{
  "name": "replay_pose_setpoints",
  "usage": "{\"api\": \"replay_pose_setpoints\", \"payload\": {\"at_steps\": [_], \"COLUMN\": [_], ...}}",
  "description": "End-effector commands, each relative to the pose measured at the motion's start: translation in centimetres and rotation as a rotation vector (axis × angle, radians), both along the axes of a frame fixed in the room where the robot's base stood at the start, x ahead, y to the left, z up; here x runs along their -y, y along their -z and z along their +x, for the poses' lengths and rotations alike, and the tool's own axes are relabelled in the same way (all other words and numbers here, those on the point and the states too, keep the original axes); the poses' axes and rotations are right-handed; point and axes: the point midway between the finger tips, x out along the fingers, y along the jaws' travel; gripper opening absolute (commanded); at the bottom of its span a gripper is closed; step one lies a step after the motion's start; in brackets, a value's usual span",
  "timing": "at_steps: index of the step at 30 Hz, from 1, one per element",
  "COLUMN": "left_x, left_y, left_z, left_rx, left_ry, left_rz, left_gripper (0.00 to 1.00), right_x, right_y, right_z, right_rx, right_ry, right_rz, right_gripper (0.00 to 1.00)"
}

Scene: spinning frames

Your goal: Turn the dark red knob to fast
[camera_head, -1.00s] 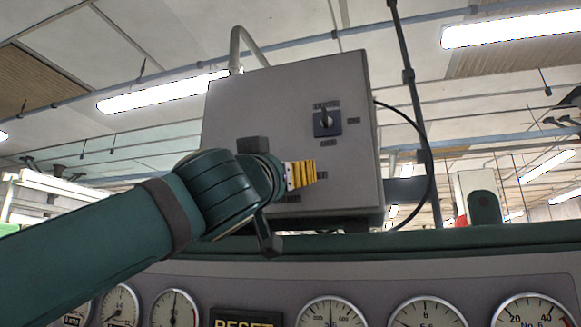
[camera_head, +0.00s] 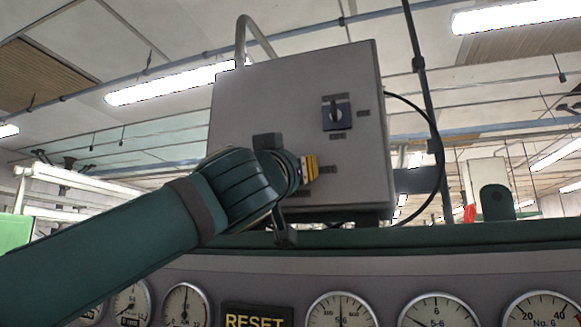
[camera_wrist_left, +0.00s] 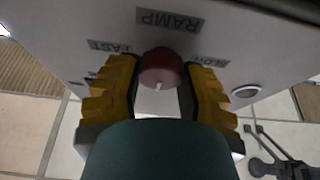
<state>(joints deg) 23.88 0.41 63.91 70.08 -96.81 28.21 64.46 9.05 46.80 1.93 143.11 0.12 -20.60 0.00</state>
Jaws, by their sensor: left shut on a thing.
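The dark red knob (camera_wrist_left: 160,66) shows in the left wrist view, on the grey face of a control box (camera_head: 265,105). A small white mark shows on its front, toward the bottom of that view. A FAST label (camera_wrist_left: 109,47) is to its left, a SLOW label (camera_wrist_left: 208,60) to its right and a RAMP label (camera_wrist_left: 169,20) above. My left gripper (camera_head: 313,167) has yellow ridged fingers, one on each side of the knob, shut on it. In the head view the gripper hides the knob. My right gripper is in neither view.
A black selector switch (camera_head: 337,114) sits above my gripper on the box. A black cable (camera_head: 433,130) loops off its right side. Below are a green ledge (camera_head: 480,235), several round gauges (camera_head: 341,312) and a RESET sign (camera_head: 256,318).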

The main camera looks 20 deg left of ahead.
Motion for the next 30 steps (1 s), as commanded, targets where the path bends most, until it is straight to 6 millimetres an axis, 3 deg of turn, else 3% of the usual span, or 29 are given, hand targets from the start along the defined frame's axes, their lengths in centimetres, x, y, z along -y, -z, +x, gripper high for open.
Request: {"api": "replay_pose_setpoints", "payload": {"at_steps": [11, 30], "left_x": [0.0, 0.0], "left_y": [-0.3, -0.4], "left_z": [-0.2, -0.2], "left_rx": [0.008, 0.023], "left_ry": [0.001, 0.003], "left_rz": [0.078, 0.444], "left_gripper": [0.04, 0.04], "right_x": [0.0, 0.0], "right_y": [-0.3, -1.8], "right_z": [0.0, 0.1], "right_rx": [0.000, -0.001], "right_ry": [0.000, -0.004], "right_rz": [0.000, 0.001], "right_gripper": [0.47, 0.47]}}
